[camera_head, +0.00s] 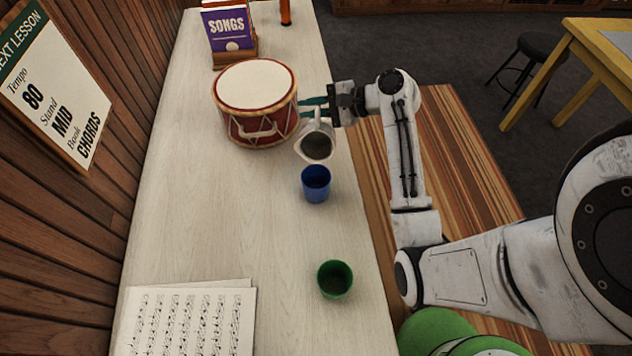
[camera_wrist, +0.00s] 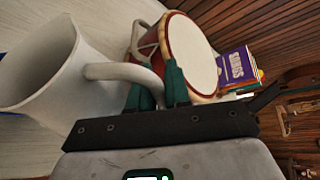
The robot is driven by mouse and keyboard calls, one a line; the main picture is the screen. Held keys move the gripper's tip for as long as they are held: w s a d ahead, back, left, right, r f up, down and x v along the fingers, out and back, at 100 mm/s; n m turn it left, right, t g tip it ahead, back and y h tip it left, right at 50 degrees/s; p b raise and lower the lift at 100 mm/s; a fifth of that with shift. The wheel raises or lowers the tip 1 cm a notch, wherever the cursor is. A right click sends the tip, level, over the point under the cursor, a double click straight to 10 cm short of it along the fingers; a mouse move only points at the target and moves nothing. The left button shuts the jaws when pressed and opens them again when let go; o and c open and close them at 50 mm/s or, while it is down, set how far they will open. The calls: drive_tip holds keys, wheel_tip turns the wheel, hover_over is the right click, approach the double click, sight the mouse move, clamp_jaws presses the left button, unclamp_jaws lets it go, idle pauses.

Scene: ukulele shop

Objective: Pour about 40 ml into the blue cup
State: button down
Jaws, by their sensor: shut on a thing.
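A white jug (camera_head: 312,146) is tilted in the head view, its mouth facing the camera and lying just above and behind the blue cup. Its inside looks dark grey. The blue cup (camera_head: 316,184) stands upright on the pale table; I cannot tell what is in it. My gripper (camera_head: 318,106) is shut on the jug's handle, to the right of the drum. In the wrist view the green fingers of my gripper (camera_wrist: 158,88) close around the handle of the white jug (camera_wrist: 60,75). No stream of liquid is visible.
A red drum (camera_head: 254,103) stands close left of the jug. A green cup (camera_head: 335,279) stands nearer on the table (camera_head: 210,215). Sheet music (camera_head: 190,318) lies at the near left. A songbook stand (camera_head: 229,32) is at the back.

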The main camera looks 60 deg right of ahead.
sight(311, 123)
drive_tip(key=b, duration=0.1)
drive_tip(key=a+r+n+b, duration=0.1)
drive_tip(key=b, duration=0.1)
drive_tip(key=shift+s+a+r+t+h, duration=0.1)
drive_tip(key=shift+s+r+t+h, duration=0.1)
drive_tip(key=shift+s+t+h, duration=0.2)
drive_tip(key=shift+a+f+n+b, duration=0.25)
drive_tip(key=shift+n+b, duration=0.15)
drive_tip(key=shift+b, duration=0.65)
drive_tip(key=shift+s+a+b, duration=0.15)
drive_tip(key=shift+a+b, duration=0.05)
drive_tip(key=shift+b, duration=0.65)
drive_tip(key=shift+s+a+r+n+t+h, duration=0.1)
drive_tip(key=shift+a+r+n+t+h, duration=0.15)
drive_tip(key=shift+r, duration=0.3)
drive_tip(key=shift+s+a+r+n+t+h, duration=0.1)
drive_tip(key=shift+a+r+n+t, duration=0.1)
drive_tip(key=shift+r+n, duration=0.25)
drive_tip(key=shift+s+a+r, duration=0.1)
drive_tip(key=shift+r, duration=0.1)
drive_tip(key=shift+w+d+f, duration=0.25)
drive_tip(key=shift+d+f, duration=0.05)
drive_tip(key=shift+d, duration=0.3)
drive_tip(key=shift+d+r, duration=0.1)
drive_tip(key=shift+d, duration=0.1)
drive_tip(key=shift+w+r, duration=0.15)
